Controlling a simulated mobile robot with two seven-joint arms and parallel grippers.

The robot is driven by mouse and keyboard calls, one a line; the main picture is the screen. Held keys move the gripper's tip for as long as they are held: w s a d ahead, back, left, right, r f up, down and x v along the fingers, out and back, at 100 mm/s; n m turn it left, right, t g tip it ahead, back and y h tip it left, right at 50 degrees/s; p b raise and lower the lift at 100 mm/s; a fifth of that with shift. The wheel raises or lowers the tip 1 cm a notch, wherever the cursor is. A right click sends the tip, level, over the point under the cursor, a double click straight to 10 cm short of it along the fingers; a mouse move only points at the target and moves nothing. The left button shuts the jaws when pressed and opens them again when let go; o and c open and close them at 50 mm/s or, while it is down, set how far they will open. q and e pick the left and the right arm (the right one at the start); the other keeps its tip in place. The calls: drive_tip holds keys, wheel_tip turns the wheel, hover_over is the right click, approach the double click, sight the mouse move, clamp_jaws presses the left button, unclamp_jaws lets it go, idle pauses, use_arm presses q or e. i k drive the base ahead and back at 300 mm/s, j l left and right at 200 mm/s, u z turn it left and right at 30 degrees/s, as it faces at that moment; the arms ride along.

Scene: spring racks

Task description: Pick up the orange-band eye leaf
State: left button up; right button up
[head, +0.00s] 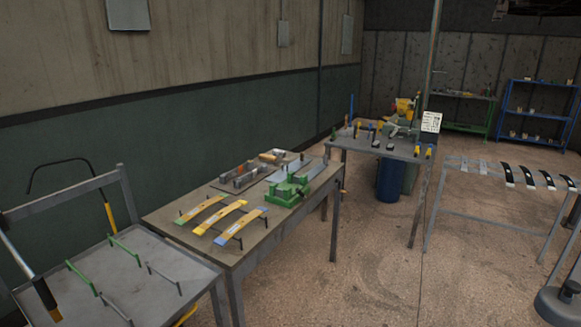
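Three curved yellow leaves lie side by side on the near end of the middle workbench in the head view. The left leaf (202,209) has a green end. The middle leaf (220,217) looks yellow-orange along its length, and I cannot clearly make out a separate orange band or its eye. The right leaf (240,227) has a blue end. Small dark pegs stand beside the leaves. Neither of my grippers is in view.
A green vise-like fixture (288,191) stands right of the leaves. A grey cart (150,289) with green and grey pegs is at the near left. A rack (487,216) at the right holds several dark leaves with white bands. Floor (380,275) between is clear.

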sight(249, 165)
drive_tip(key=i+l+u, duration=0.15)
drive_tip(key=i+u, duration=0.15)
drive_tip(key=i, duration=0.2)
drive_tip(key=i+l+u, duration=0.3)
drive_tip(key=i, duration=0.2)
